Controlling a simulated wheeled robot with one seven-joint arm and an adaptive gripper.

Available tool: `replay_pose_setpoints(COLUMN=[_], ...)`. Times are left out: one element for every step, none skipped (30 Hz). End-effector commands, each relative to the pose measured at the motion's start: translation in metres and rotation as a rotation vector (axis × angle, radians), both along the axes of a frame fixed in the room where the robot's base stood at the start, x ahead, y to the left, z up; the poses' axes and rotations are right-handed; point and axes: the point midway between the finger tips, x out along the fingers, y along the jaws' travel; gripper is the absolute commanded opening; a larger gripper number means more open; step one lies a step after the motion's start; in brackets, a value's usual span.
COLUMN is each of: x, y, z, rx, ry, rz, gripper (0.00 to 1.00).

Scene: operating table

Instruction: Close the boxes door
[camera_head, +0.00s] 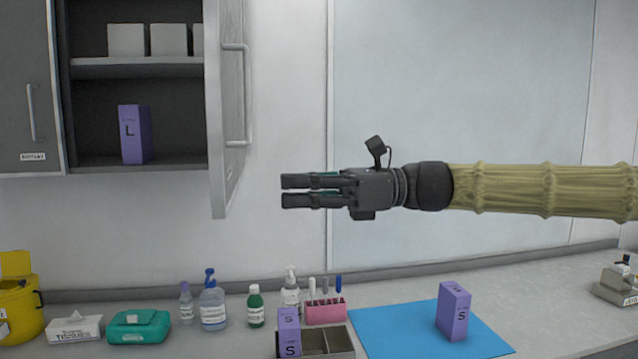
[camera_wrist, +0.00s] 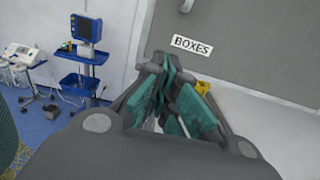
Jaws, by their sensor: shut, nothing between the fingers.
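The wall cabinet's door (camera_head: 225,100) stands open at the upper left in the head view, swung out toward the right, with a long vertical handle (camera_head: 247,95). Inside the open cabinet, a purple box marked L (camera_head: 135,134) stands on the lower shelf (camera_head: 90,161) and white boxes (camera_head: 127,40) on the upper one. My gripper (camera_head: 283,191) is shut and empty, pointing left, to the right of the door's lower edge and apart from it in the picture. In the wrist view, my gripper (camera_wrist: 172,70) shows with a grey panel labelled BOXES (camera_wrist: 195,46) beyond its fingertips.
A closed cabinet door (camera_head: 25,90) is left of the opening. On the counter below are bottles (camera_head: 212,305), a pink holder (camera_head: 325,311), a teal pack (camera_head: 140,326) and purple S boxes (camera_head: 453,311). The wall right of the door is bare. The wrist view shows a blue medical cart (camera_wrist: 86,50).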

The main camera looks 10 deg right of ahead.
Motion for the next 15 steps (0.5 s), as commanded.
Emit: replay_pose_setpoints(x=[0.000,0.000,0.000,0.000,0.000,0.000,0.000,0.001,0.001,0.001,0.001,0.001,0.001,0.001,0.001], y=[0.008,0.013,0.020,0.024,0.028,0.034,0.039,0.042,0.047,0.051,0.054,0.058,0.061,0.063,0.066], z=[0.001,0.001,0.001,0.001,0.000,0.001,0.001,0.001,0.001,0.001,0.001,0.001,0.001,0.001,0.001], rx=[-0.001,-0.001,-0.001,-0.002,-0.002,-0.001,-0.001,-0.001,-0.001,-0.001,-0.001,-0.001,-0.001,0.000,0.000], ry=[0.003,0.004,0.004,0.003,0.003,0.003,0.004,0.004,0.003,0.002,0.002,0.003,0.003,0.002,0.001], rz=[0.001,0.002,0.003,0.002,0.002,0.002,0.002,0.001,0.001,0.002,0.002,0.001,0.000,0.000,0.000], gripper=[0.00,0.00,0.00,0.00,0.00,0.00,0.00,0.00,0.00,0.00,0.00,0.00,0.00,0.00,0.00])
